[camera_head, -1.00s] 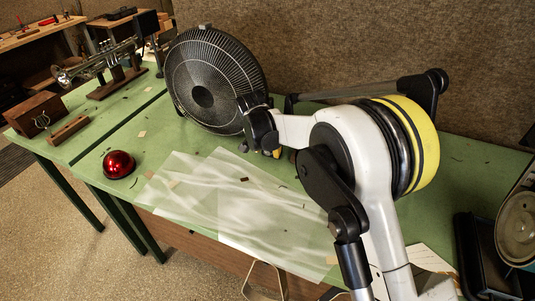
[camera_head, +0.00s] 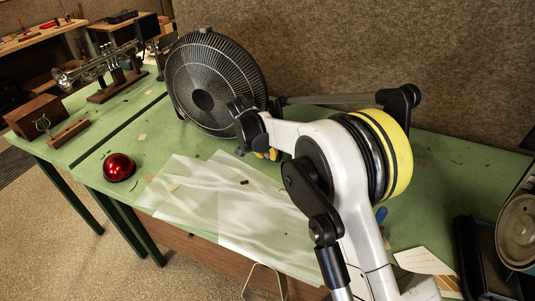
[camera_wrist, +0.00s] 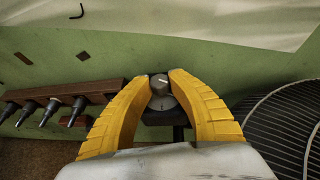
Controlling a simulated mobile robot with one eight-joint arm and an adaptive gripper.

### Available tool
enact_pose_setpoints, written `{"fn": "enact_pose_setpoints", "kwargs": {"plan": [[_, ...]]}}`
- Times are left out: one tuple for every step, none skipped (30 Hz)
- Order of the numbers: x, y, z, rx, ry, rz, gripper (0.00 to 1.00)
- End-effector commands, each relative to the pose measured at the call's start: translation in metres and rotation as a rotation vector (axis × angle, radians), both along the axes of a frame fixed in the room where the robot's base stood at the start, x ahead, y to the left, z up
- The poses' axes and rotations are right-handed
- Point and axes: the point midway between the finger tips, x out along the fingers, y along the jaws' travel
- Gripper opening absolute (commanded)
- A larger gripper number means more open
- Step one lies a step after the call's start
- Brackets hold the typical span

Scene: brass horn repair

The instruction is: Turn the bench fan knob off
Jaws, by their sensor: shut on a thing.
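The bench fan (camera_head: 205,85) with a round black wire grille stands on the green bench against the back panel; its grille also shows at the right of the wrist view (camera_wrist: 285,125). The fan knob (camera_wrist: 160,83), small and grey with a pale mark, sits on a round base at the fan's front. My gripper (camera_wrist: 160,80) has its yellow fingers on both sides of the knob and is shut on it. In the head view my arm hides the knob, and only a bit of yellow finger shows beside the fan.
A translucent sheet (camera_head: 235,210) lies across the green bench (camera_head: 75,148). A red dome (camera_head: 118,167) sits near the front edge. A trumpet (camera_head: 100,65) rests on a stand at the back left. A dark rack (camera_wrist: 62,100) with several tools shows in the wrist view.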

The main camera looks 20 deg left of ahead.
Motion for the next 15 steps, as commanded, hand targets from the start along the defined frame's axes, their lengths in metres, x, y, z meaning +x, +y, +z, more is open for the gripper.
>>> {"fn": "enact_pose_setpoints", "kwargs": {"plan": [[-0.0003, 0.0007, -0.0005, -0.014, 0.002, 0.0, 0.0], [-0.0003, 0.0001, -0.0005, -0.017, 0.002, -0.001, 0.0], [-0.0003, -0.0001, -0.0005, -0.016, 0.002, 0.0, 0.0], [-0.0004, -0.0002, -0.0007, -0.015, 0.002, -0.001, 0.0], [-0.0003, -0.0001, -0.0008, -0.015, 0.002, -0.001, 0.0], [-0.0004, -0.0001, -0.0008, -0.015, 0.002, -0.001, 0.0], [-0.0004, -0.0002, -0.0008, -0.015, 0.002, -0.001, 0.0], [-0.0004, -0.0002, -0.0008, -0.015, 0.002, -0.001, 0.26], [-0.0004, -0.0002, -0.0008, -0.014, 0.002, 0.0, 0.38], [-0.0003, -0.0002, -0.0008, -0.014, 0.002, 0.0, 0.46], [-0.0003, -0.0002, -0.0008, -0.014, 0.002, 0.0, 0.46], [-0.0003, -0.0002, -0.0006, -0.014, 0.002, 0.0, 0.46], [-0.0003, -0.0001, -0.0005, -0.014, 0.002, 0.0, 0.46], [-0.0003, 0.0, -0.0006, -0.014, 0.002, 0.0, 0.46], [-0.0003, 0.0, -0.0004, -0.014, 0.002, 0.0, 0.46]]}}
